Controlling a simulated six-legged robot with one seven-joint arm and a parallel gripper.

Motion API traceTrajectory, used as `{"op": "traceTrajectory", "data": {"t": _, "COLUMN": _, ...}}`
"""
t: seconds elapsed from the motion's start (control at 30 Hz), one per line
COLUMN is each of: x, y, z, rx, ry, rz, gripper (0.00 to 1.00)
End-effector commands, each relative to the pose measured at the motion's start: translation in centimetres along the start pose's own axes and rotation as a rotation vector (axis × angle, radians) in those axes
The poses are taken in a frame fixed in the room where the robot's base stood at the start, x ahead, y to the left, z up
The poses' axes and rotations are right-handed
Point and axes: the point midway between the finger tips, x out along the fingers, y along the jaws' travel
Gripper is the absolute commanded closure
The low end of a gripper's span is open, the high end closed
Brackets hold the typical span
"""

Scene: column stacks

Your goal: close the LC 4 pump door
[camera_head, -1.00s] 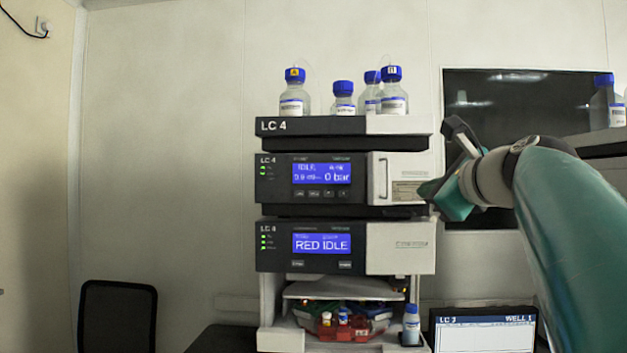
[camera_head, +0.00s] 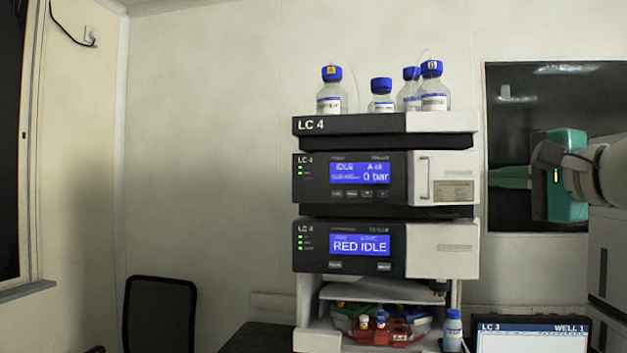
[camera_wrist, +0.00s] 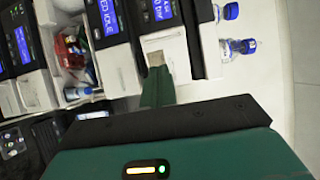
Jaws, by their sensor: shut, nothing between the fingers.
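The LC 4 pump door (camera_head: 437,187) is the white panel with a vertical handle at the right of the pump module (camera_head: 350,180). In the head view it looks flush with the module's front. It also shows in the wrist view (camera_wrist: 174,45), with its label by my fingertips. My gripper (camera_head: 492,178) is at the right in the head view, its green fingers pointing left toward the stack, shut and empty. In the head view, its fingertips are just right of the door at about label height. My gripper also shows in the wrist view (camera_wrist: 158,72); contact with the door cannot be told.
Several blue-capped bottles (camera_head: 432,92) stand on the LC 4 top tray (camera_head: 350,126). The RED IDLE module (camera_head: 350,247) is below the pump, above an open bay with vials. A dark panel (camera_head: 520,115) is on the wall behind my gripper. A monitor (camera_head: 530,338) stands lower right.

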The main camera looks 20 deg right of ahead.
Motion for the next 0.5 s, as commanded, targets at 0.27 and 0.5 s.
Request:
{"op": "traceTrajectory", "data": {"t": 0.27, "x": 1.3, "y": 0.0, "z": -0.5, "rx": -0.014, "ry": 0.010, "rz": -0.002, "gripper": 1.00}}
{"op": "traceTrajectory", "data": {"t": 0.5, "x": 5.9, "y": 0.0, "z": -0.6, "rx": -0.013, "ry": 0.011, "rz": -0.002, "gripper": 1.00}}
